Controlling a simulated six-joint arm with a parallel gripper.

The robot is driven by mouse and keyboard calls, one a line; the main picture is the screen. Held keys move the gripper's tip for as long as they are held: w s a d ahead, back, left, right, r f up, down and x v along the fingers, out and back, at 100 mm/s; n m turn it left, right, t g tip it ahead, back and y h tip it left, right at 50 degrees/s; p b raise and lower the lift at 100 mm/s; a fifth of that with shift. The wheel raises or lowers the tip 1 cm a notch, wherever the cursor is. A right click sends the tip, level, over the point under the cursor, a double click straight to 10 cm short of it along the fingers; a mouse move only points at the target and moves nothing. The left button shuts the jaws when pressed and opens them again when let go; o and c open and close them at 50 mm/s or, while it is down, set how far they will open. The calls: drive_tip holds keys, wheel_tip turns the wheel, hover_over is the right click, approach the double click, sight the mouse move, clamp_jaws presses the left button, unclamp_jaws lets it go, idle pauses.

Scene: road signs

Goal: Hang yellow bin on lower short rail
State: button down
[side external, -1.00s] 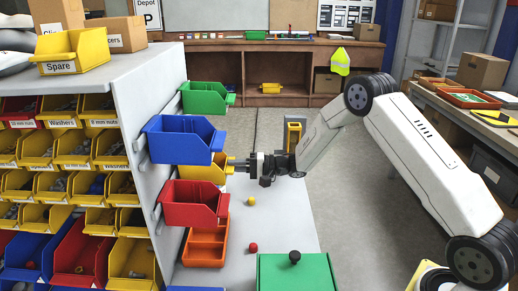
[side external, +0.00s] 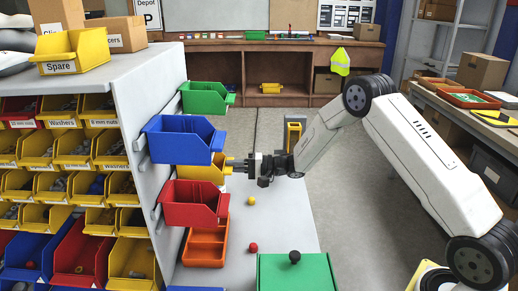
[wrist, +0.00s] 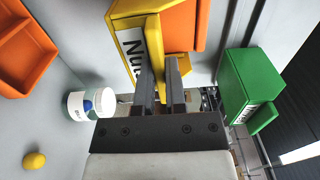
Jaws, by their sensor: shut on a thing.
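The yellow bin (side external: 203,173) is at the side panel, partly hidden behind the blue and red bins in the side view. In the wrist view the yellow bin (wrist: 138,8) shows a white label at its front. My gripper (side external: 231,165) points left at it and is shut on its front edge; the fingers (wrist: 162,82) also show against the label in the wrist view. The rail behind the yellow bin is hidden, so I cannot tell whether the bin touches it.
A blue bin (side external: 178,137) and a red bin (side external: 190,205) hang nearer the camera, and a green bin (side external: 203,98) farther back. An orange bin (side external: 205,245) stands below. A yellow ball (side external: 251,201) and a red ball (side external: 253,247) lie on the pale surface. A white tub (wrist: 90,106) shows in the wrist view.

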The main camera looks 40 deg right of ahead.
drive_tip(key=shift+f, duration=0.9)
idle(0.7)
idle(0.3)
drive_tip(key=c, duration=0.6)
unclamp_jaws()
drive_tip(key=shift+d, duration=0.1)
drive_tip(key=v, duration=0.7)
drive_tip(key=shift+s+d, duration=0.25)
drive_tip(key=shift+s, duration=0.05)
